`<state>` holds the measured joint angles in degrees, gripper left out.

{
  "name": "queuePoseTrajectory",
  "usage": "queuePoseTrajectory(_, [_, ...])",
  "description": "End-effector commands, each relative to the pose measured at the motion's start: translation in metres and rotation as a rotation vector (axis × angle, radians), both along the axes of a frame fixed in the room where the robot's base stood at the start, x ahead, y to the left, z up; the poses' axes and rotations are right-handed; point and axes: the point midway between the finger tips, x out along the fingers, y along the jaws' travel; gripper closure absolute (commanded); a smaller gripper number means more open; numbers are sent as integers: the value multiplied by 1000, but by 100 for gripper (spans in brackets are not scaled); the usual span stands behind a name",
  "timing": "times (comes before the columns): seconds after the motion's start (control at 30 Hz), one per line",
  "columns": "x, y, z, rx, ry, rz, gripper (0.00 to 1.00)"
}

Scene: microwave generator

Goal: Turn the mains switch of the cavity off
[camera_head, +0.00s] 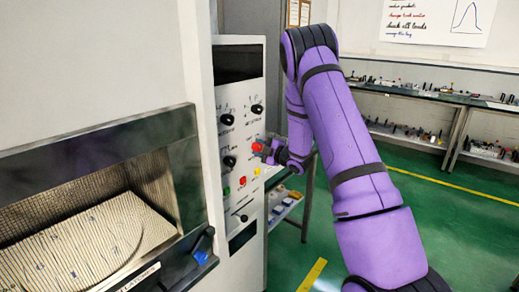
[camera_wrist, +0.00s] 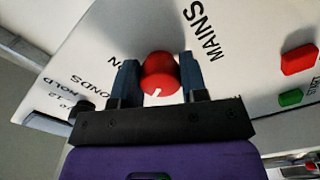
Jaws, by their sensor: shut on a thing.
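The mains switch is a round red knob (camera_wrist: 160,75) on the white control panel, beside the printed word MAINS. It has a short white mark at its lower edge in the wrist view. My gripper (camera_wrist: 158,72) has one dark finger on each side of the knob and is shut on it. In the head view the red knob (camera_head: 257,147) shows at the panel's right side, with my gripper (camera_head: 268,151) against it, partly hidden by my purple wrist. The lettering around the knob is only partly visible.
Benches (camera_head: 440,97) stand behind; green floor is clear at right.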

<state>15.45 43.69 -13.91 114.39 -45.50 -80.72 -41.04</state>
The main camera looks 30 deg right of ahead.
Motion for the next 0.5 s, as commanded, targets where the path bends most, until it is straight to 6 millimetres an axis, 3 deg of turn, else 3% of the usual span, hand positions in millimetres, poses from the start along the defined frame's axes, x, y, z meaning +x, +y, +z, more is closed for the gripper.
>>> queuePoseTrajectory(0.03, [-1,0,-2,0,4,-1,84])
queuePoseTrajectory(0.07, [-1,-1,-2,0,4,-1,55])
queuePoseTrajectory(0.17, [-1,0,-1,0,4,0,34])
queuePoseTrajectory(0.5, [-3,-1,-1,0,2,0,34])
